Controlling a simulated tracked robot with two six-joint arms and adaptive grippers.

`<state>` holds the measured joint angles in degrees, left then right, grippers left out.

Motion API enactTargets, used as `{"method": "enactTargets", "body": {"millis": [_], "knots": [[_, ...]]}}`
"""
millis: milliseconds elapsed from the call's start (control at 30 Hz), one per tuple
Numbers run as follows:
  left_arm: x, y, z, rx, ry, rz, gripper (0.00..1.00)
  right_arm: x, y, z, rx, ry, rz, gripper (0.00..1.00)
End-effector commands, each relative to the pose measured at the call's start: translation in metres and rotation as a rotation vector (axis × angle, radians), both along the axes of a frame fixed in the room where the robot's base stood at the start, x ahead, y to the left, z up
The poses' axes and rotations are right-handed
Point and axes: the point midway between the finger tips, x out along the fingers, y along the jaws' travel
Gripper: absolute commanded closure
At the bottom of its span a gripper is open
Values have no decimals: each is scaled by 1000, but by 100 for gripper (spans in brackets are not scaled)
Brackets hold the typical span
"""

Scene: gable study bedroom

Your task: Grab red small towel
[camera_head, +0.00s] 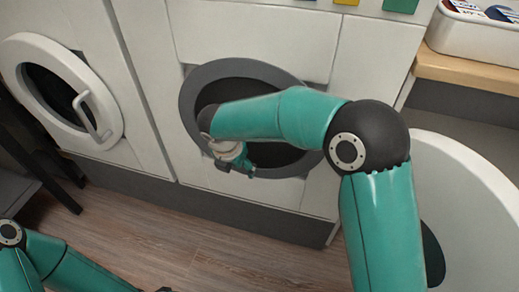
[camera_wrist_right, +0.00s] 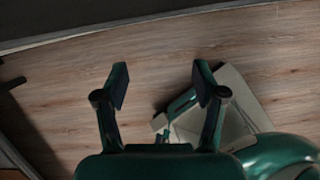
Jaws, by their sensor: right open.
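No red small towel shows in either view. My right gripper (camera_head: 235,160) is in front of the middle machine's round opening (camera_head: 196,90) in the head view, and my right arm hides part of that opening.
A machine at the left has its round white door (camera_head: 108,88) shut. A large white round door (camera_head: 465,175) stands at the right. A wooden shelf (camera_head: 465,72) bears a white box (camera_head: 470,38). The wood floor (camera_head: 150,235) in front of the machines is clear.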

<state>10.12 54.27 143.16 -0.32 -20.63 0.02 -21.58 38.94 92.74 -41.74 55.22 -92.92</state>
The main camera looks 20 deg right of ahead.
Motion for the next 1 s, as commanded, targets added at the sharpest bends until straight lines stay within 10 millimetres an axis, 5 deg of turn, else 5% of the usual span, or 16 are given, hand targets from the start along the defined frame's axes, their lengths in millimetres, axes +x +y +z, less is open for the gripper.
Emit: {"method": "enactTargets", "body": {"millis": [33, 200, 1000], "knots": [[0, 0, -25, 0, -1, 0, 60, 5, 1, -9, -33, -15, 44, 30], [0, 0, -43, 0, -1, 0, 60, 13, -3, 1, -115, -29, 137, 30], [0, 0, -67, 0, -1, 0, 60, 76, -64, 4, -133, -29, 154, 30]]}}
